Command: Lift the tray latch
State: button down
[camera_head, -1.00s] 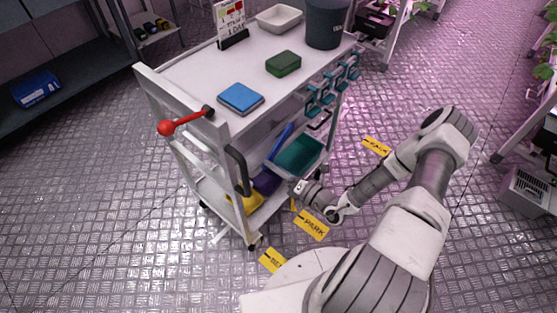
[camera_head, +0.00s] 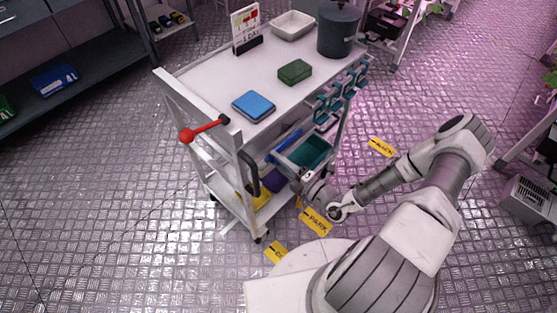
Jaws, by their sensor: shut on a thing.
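A grey-walled tray with a teal inside (camera_head: 313,150) is on the lower part of the white cart (camera_head: 190,88), at its right side. My gripper (camera_head: 303,183) is at the near front edge of this tray, low beside the cart. It is shut on a small part there, which I take to be the tray latch. The latch itself is hidden behind the gripper and too small to make out.
The cart top holds a blue box (camera_head: 254,106), a green block (camera_head: 295,71), a white bin (camera_head: 292,25) and a dark pot (camera_head: 338,30). Teal clips (camera_head: 335,97) line its right side. A black handle (camera_head: 249,172) stands at its near end.

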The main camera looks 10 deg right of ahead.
jog(key=shift+r, duration=0.1)
dwell(0.3)
jog(key=c, duration=0.6)
grip_release()
